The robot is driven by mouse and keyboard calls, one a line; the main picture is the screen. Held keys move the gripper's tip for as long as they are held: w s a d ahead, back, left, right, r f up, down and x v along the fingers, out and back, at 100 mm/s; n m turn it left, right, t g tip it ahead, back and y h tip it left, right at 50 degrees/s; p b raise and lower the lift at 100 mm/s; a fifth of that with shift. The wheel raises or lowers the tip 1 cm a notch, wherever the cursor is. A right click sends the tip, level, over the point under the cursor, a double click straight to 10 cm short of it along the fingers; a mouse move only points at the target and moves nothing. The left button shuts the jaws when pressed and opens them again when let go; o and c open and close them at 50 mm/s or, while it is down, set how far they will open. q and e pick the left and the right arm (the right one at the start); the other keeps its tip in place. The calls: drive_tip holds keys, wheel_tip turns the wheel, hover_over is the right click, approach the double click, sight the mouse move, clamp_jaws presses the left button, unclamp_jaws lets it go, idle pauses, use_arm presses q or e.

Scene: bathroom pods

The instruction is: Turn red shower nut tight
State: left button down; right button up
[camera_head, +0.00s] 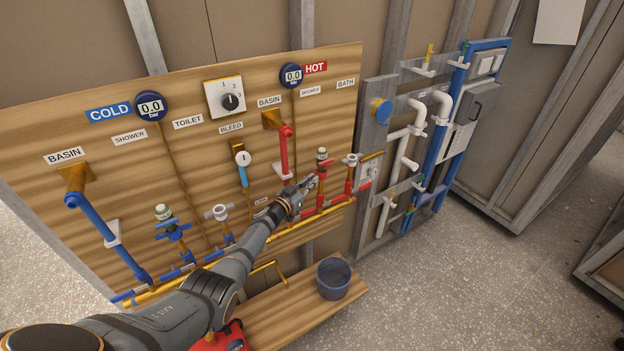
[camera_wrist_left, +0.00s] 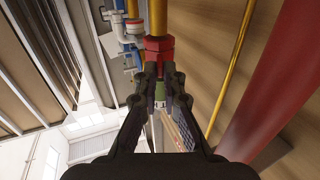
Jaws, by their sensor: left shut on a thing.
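The red shower nut (camera_wrist_left: 158,46) sits on a yellow pipe at the top centre of the left wrist view. In the head view the red shower fitting (camera_head: 323,168) stands on the hot side of the board. My left gripper (camera_head: 312,182) reaches it from the left. In the left wrist view its two dark fingers (camera_wrist_left: 160,74) close in at the nut, one on each side. The gripper is shut on the nut. A green part shows between the fingers just below it. The fingers hide part of the contact. My right gripper is not in view.
A wooden board (camera_head: 190,110) carries cold and hot pipes, gauges and labels. A red pipe (camera_wrist_left: 270,95) runs close on the right in the wrist view. A dark bucket (camera_head: 333,280) stands on the wooden shelf (camera_head: 285,325) below. Open floor lies to the right.

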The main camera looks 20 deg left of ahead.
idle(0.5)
use_arm(q)
drive_tip(key=c, duration=1.5)
unclamp_jaws()
drive_tip(key=v, duration=1.2)
drive_tip(key=shift+a, duration=0.1)
drive_tip(key=shift+o, duration=0.5)
drive_tip(key=shift+w, duration=0.1)
